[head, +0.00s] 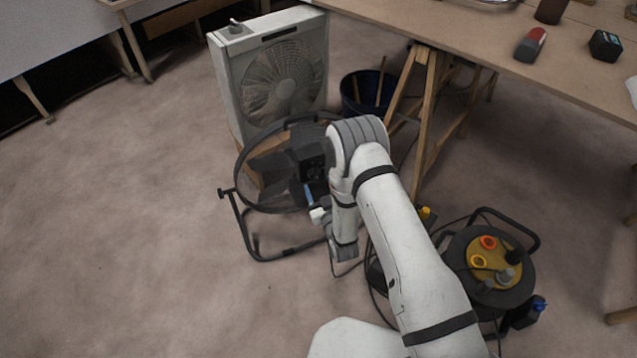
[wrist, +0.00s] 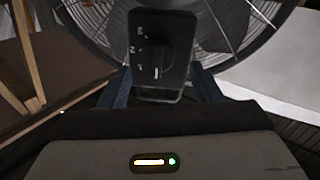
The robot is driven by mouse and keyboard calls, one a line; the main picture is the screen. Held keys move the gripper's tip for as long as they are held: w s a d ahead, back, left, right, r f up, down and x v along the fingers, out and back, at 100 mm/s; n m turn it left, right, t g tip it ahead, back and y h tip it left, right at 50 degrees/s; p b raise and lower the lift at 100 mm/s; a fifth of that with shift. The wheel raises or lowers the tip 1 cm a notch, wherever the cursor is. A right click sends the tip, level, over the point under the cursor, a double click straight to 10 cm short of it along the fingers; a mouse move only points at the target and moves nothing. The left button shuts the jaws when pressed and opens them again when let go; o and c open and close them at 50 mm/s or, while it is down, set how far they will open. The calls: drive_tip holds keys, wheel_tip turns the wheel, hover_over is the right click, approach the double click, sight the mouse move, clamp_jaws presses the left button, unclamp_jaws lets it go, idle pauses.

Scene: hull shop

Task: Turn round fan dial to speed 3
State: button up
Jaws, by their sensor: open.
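The round fan (head: 246,205) is a black drum fan on a tube stand on the floor, partly hidden behind my arm in the head view. In the wrist view its grille (wrist: 240,22) fills the top. A dark control plate (wrist: 176,22) carries the round fan dial (wrist: 157,55), a black knob with marks 3, 2 and 1 down its left side. The knob's white pointer line points down, below the 1. My gripper (wrist: 160,78) is open, its blue fingers on either side of the plate's lower part. I cannot tell whether they touch it. The blue finger also shows in the head view (head: 308,194).
A white box fan (head: 222,70) with a top knob stands behind the round fan. A dark blue bucket (head: 360,105) and wooden trestle legs (head: 427,120) are beyond. A cable reel (head: 462,255) stands right of my arm. The floor at left is clear.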

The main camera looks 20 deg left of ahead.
sight(316, 180)
drive_tip(key=shift+x, duration=1.6)
drive_tip(key=shift+c, duration=0.2)
